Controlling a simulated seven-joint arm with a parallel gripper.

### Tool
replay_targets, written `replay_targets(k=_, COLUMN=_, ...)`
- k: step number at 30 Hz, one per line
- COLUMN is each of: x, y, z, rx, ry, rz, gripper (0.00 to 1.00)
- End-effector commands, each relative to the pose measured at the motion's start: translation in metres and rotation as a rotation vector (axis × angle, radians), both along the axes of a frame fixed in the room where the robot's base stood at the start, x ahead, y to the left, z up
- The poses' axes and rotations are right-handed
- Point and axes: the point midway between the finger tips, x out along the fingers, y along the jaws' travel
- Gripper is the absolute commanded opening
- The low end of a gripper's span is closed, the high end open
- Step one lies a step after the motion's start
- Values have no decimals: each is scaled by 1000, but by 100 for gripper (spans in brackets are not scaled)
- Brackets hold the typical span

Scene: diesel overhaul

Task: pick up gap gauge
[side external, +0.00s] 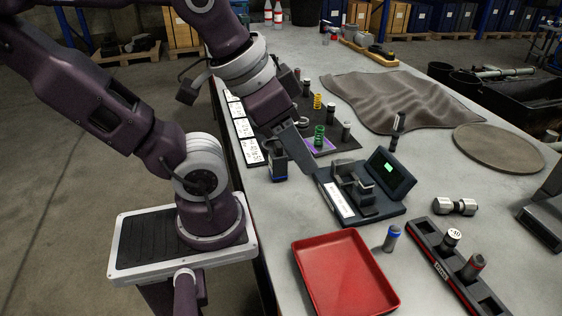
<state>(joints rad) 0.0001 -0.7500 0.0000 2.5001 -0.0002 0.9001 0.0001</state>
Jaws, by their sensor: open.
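My gripper (298,172) is open, its dark fingers spread low over the bench at the centre left, between the label cards and the display fixture. I see nothing held between them. I cannot tell for sure which thing is the gap gauge. A short steel dumbbell-shaped piece (455,206) lies on the bare bench at the right, well apart from my gripper. A dark fixture with a green-lit display (389,173) and upright blocks (352,187) stands just right of my gripper. The bench right beneath my fingers is partly hidden.
A red tray (345,274) lies at the front, with a blue-capped cylinder (391,239) beside it. A dark rack (440,262) holds cylinders at front right. Springs, including a green one (319,136), stand behind my gripper. A grey cloth (400,100) and round mat (498,148) lie farther back.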

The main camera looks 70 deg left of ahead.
Motion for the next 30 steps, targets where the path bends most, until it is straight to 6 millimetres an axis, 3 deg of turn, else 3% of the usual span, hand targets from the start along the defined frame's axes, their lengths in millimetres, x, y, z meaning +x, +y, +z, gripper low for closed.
replay_targets(k=16, x=0, y=0, z=0, rx=0, ry=0, rz=0, gripper=42)
replay_targets(k=19, x=2, y=4, z=-8, rx=19, ry=55, rz=-15, gripper=42)
replay_targets(k=23, x=7, y=21, z=-43, rx=125, ry=297, rz=-90, gripper=42)
replay_targets(k=30, x=7, y=78, z=-124, rx=534, ry=859, rz=-344, gripper=42)
